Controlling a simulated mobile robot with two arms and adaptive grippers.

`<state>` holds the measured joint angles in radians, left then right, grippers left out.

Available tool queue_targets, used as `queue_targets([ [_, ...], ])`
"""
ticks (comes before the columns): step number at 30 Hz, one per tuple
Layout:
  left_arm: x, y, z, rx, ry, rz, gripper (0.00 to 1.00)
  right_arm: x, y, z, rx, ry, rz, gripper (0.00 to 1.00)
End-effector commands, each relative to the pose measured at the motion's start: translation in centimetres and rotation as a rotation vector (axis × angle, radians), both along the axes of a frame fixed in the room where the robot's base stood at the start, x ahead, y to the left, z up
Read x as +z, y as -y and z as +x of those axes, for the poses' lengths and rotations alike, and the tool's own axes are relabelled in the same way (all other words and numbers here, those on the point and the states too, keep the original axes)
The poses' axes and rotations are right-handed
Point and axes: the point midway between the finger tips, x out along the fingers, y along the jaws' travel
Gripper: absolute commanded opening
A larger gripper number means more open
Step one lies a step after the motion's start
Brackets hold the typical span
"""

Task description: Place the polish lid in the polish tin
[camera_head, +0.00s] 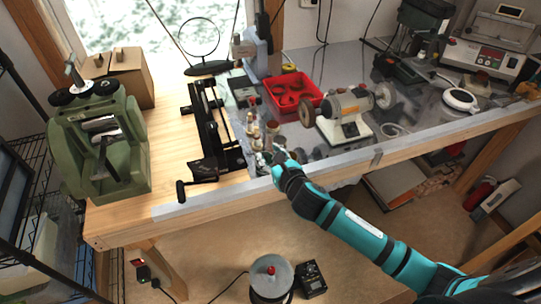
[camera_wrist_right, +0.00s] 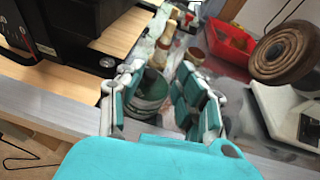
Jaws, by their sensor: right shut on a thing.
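My right gripper (camera_head: 268,160) reaches over the front edge of the workbench, beside a row of small bottles. In the right wrist view its teal-padded fingers (camera_wrist_right: 160,98) stand apart on either side of a round dark green thing with a pale band (camera_wrist_right: 150,92). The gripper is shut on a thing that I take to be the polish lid. The fingers and the close view hide where the lid ends and whether the polish tin lies under it. In the head view the gripper covers this spot. My left gripper is not in view.
Small bottles (camera_wrist_right: 163,45) and a brown jar (camera_wrist_right: 194,56) stand just behind the gripper. A red tray (camera_head: 290,92) and a bench grinder (camera_head: 345,110) are to the right. A black metal frame (camera_head: 208,125) lies to the left. The wooden bench top (camera_head: 172,150) beyond it has free room.

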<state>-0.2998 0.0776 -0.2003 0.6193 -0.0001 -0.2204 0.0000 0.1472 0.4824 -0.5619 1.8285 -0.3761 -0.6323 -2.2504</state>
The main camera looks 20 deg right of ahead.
Motion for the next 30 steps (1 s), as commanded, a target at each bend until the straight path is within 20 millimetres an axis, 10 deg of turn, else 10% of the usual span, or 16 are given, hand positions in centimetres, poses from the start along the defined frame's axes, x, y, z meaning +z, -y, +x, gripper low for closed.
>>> queue_targets([
  [6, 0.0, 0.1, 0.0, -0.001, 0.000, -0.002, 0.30, -0.1, 0.0, 0.0, 0.000, 0.000, 0.000, 0.58],
  [17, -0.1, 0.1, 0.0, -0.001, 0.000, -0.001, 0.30, 0.2, 0.1, -0.5, 0.001, 0.000, -0.001, 0.58],
  [30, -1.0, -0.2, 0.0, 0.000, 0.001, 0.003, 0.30, 2.5, 1.1, -8.5, 0.003, 0.000, -0.001, 0.58],
])
